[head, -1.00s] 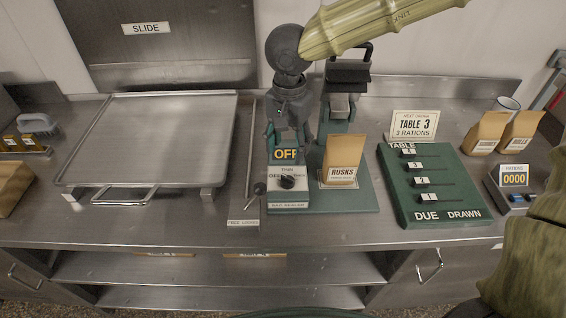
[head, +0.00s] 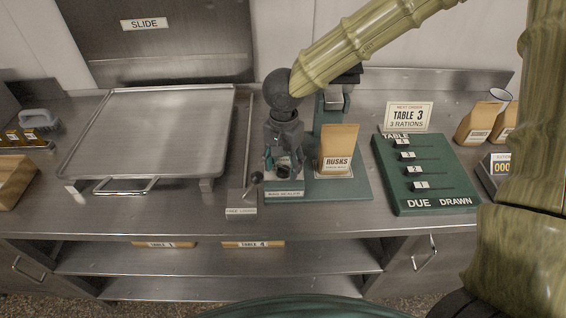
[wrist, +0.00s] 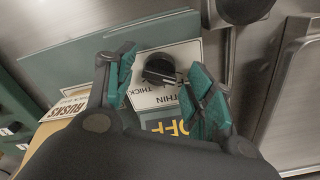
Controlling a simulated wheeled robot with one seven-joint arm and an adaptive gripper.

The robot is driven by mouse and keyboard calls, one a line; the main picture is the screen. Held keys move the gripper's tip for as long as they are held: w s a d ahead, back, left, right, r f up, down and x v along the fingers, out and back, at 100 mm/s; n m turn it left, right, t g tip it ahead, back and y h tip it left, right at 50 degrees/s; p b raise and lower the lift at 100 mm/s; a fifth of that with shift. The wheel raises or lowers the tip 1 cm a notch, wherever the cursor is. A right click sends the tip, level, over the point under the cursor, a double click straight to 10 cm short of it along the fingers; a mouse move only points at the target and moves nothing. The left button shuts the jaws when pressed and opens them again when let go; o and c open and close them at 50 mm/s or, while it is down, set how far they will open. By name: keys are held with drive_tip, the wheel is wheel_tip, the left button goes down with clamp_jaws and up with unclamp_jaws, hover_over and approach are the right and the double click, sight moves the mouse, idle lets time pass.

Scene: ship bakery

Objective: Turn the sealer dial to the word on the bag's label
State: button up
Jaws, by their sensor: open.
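The bag sealer (head: 352,188) is a green base with a white dial panel. In the wrist view its black dial (wrist: 160,68) sits on the panel between words that read "THIN" and "THICK"; exactly where it points is unclear. An "OFF" display (wrist: 172,126) shows beside the panel. The kraft bag (head: 339,145) stands upright on the sealer; its label reads "RUSKS" above a smaller line too small to read. My gripper (wrist: 162,85) is open over the panel, with its teal fingers on either side of the dial. I cannot tell if they touch it.
A metal tray (head: 160,130) lies further left. The sealer's upright head is behind my gripper.

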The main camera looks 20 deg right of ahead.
drive_tip(key=shift+s+r, duration=0.2)
drive_tip(key=shift+s, duration=0.05)
drive_tip(key=c, duration=1)
